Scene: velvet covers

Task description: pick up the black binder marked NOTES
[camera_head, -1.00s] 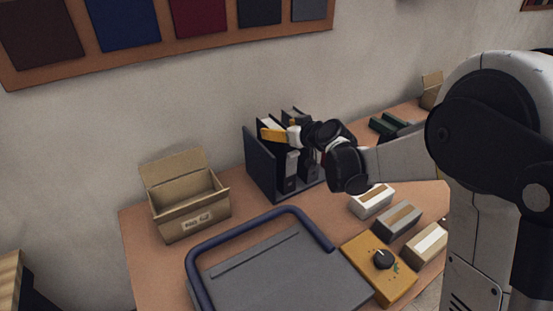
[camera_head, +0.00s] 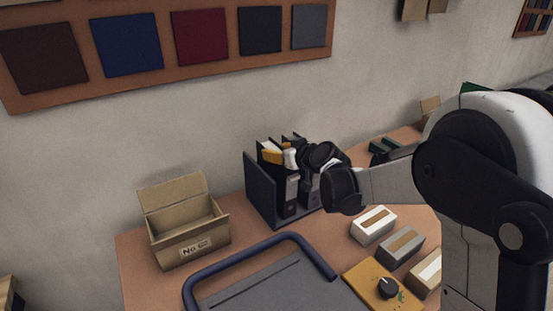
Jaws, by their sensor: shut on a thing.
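Black binders (camera_head: 291,192) with pale spine labels stand upright in a dark file holder (camera_head: 262,191) on the table by the wall. The lettering on their spines is too small to read, so I cannot tell which one is marked NOTES. My gripper (camera_head: 277,156), with a yellow-orange finger part, reaches from the right over the top of the binders. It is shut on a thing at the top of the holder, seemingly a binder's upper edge. The dark wrist hides part of the holder's right side and the grip itself.
An open cardboard box (camera_head: 187,228) stands left of the holder. A grey board with a blue bar (camera_head: 262,247) lies in front. Several small boxes (camera_head: 373,225) and a yellow box with a black knob (camera_head: 384,288) lie to the right.

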